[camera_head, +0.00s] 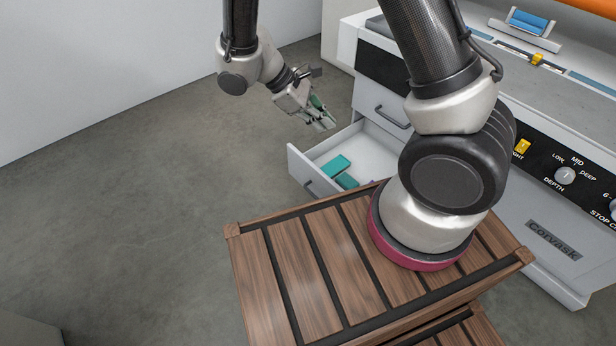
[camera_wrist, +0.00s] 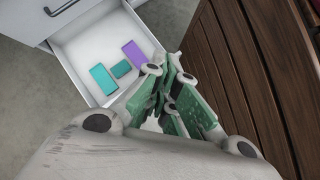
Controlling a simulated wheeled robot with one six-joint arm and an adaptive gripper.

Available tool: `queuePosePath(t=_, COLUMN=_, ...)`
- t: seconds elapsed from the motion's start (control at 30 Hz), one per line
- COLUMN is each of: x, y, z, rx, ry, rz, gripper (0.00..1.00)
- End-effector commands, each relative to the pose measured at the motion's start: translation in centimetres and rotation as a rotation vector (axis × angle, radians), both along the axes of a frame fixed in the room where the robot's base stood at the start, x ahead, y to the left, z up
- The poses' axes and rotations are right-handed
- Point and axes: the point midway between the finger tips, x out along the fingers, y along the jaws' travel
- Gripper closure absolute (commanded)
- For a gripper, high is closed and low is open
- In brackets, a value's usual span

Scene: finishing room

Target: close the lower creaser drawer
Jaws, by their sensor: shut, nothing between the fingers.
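The lower creaser drawer (camera_head: 301,164) is pulled out from the white creaser (camera_head: 530,205). It holds teal blocks (camera_head: 336,165), and the wrist view also shows a purple block (camera_wrist: 134,55) beside the teal ones (camera_wrist: 103,79). The drawer's front panel is partly hidden in the head view by the wooden slatted top. My gripper (camera_head: 328,122) is above the far side of the open drawer in the head view, pointing down. In the wrist view my gripper (camera_wrist: 172,75) shows its green fingers together and empty, near the drawer's edge. I cannot tell whether it touches the drawer.
A closed upper drawer with a dark handle (camera_head: 393,117) sits above the open one. The creaser's control panel has a depth knob (camera_head: 565,175) and yellow switch (camera_head: 522,146). The wooden slatted top (camera_head: 300,270) is close in front. Grey floor (camera_head: 130,220) is clear at left.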

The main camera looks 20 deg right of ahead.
Motion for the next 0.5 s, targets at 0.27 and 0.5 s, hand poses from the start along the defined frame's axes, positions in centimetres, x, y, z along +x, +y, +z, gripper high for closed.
queuePosePath(t=0.27, x=1.4, y=3.7, z=-14.2, rx=-0.184, ry=0.176, rz=0.457, gripper=1.0)
queuePosePath(t=0.5, x=3.2, y=7.0, z=-23.7, rx=-0.181, ry=0.222, rz=0.767, gripper=1.0)
